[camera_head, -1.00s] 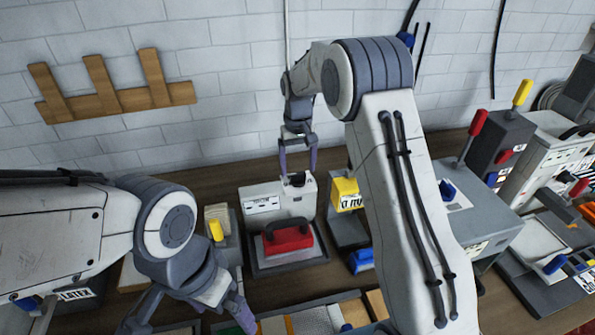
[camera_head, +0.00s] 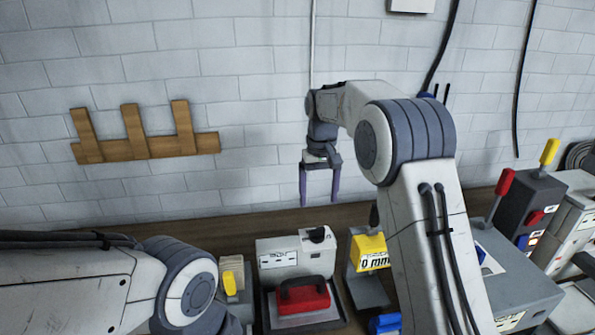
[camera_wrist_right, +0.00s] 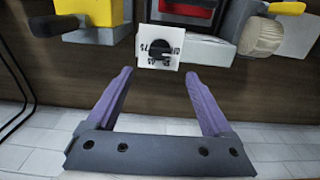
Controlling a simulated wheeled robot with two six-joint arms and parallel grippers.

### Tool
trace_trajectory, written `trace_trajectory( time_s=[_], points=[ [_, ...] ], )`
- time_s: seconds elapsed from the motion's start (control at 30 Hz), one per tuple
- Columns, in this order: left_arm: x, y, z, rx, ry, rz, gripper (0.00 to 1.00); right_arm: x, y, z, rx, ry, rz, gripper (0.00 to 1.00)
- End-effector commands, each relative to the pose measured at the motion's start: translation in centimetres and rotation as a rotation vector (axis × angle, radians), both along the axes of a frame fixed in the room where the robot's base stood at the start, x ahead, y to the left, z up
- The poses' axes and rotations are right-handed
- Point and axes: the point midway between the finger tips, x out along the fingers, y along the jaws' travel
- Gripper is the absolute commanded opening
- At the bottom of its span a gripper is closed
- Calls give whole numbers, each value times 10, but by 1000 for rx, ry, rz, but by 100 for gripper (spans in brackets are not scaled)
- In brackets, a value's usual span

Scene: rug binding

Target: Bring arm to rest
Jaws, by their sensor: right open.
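My right gripper (camera_head: 319,186) is open and empty, with its two purple fingers pointing down in front of the white brick wall. In the head view it hangs above the box-shaped machine (camera_head: 290,254) with the red handle (camera_head: 303,296). In the right wrist view the open fingers (camera_wrist_right: 160,90) have nothing between them, and a dark knob on a white marked plate (camera_wrist_right: 160,47) lies beyond the tips. My left arm (camera_head: 180,285) comes in at the lower left; its gripper is out of the frame.
A wooden three-peg rack (camera_head: 146,146) hangs on the wall. A yellow-topped device (camera_head: 369,251) stands right of the red-handled machine. A grey machine with a red lever (camera_head: 502,194) and a yellow lever stands farther right. The air around my right gripper is clear.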

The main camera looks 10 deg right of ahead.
Motion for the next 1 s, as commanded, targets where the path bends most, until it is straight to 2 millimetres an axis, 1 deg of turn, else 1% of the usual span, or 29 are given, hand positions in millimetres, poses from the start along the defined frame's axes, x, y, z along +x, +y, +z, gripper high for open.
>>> trace_trajectory(
  time_s=[0.17, 0.4, 0.6, 0.7, 1.0],
  points=[
    [0, 0, 5, 0, 0, 0, 100, -1, 0, -23, 0, 7, 0, 85],
    [0, 0, 16, 0, 0, 1, 100, -2, 0, -68, 0, 8, -1, 85],
    [0, 0, 23, 0, 0, 1, 100, -1, 0, -96, 0, 5, -2, 85],
    [0, 0, 22, 0, 0, 1, 100, -1, 0, -102, 0, 2, -14, 85],
    [0, 0, 21, 0, 0, 1, 100, 0, 0, -101, 0, 2, -47, 85]
  ],
)
